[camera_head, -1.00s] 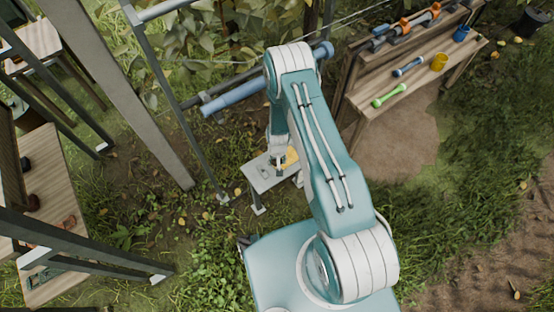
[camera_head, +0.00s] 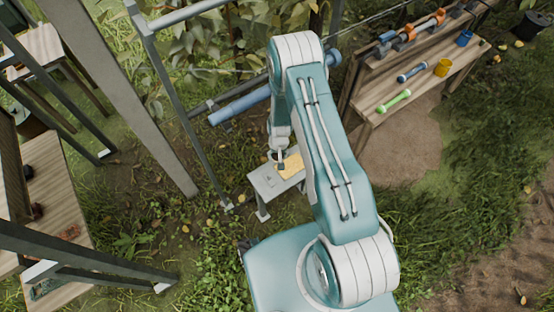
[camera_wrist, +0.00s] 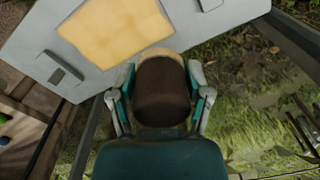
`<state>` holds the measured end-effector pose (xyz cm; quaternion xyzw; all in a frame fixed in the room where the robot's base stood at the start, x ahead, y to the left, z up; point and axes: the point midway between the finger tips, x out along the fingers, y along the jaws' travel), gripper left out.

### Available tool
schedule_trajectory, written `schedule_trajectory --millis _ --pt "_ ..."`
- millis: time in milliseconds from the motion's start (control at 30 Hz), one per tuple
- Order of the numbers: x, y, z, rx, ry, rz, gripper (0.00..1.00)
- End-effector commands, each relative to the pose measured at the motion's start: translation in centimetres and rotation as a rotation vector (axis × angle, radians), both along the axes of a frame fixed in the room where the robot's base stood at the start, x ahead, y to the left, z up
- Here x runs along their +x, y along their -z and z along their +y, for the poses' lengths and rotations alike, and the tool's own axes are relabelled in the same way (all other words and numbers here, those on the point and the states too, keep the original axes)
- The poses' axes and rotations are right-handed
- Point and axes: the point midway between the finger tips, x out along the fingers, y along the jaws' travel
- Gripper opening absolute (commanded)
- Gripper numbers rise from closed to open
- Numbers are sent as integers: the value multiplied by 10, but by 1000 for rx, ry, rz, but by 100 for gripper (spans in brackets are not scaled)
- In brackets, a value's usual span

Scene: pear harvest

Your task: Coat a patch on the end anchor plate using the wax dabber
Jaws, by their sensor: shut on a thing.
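The end anchor plate (camera_head: 262,184) is a pale grey slab on short legs left of my arm. A yellow patch (camera_head: 293,168) covers part of its top. In the wrist view the plate (camera_wrist: 205,22) fills the upper part, with the yellow patch (camera_wrist: 115,33) left of centre. My gripper (camera_wrist: 160,92) is shut on the wax dabber (camera_wrist: 163,95), a dark brown rounded body with a tan rim at its far end. In the head view my gripper (camera_head: 281,160) is at the patch's far left edge. I cannot tell whether the dabber touches the plate.
A wooden rack (camera_head: 420,85) at the upper right holds tools and a yellow cup (camera_head: 442,67). A blue tube (camera_head: 240,104) lies behind the plate. Grey posts (camera_head: 125,95) and wooden tables (camera_head: 60,190) stand on the left. Grass is open at the lower right.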

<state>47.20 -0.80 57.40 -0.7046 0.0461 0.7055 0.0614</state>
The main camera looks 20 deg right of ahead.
Motion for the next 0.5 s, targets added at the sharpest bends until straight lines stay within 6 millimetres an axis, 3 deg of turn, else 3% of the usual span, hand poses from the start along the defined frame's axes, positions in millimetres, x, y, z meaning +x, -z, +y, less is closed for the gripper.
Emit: schedule_trajectory --millis 300,500 --pt "8 -28 -4 0 -3 -2 19" --pt "9 -33 -5 0 -3 1 19"
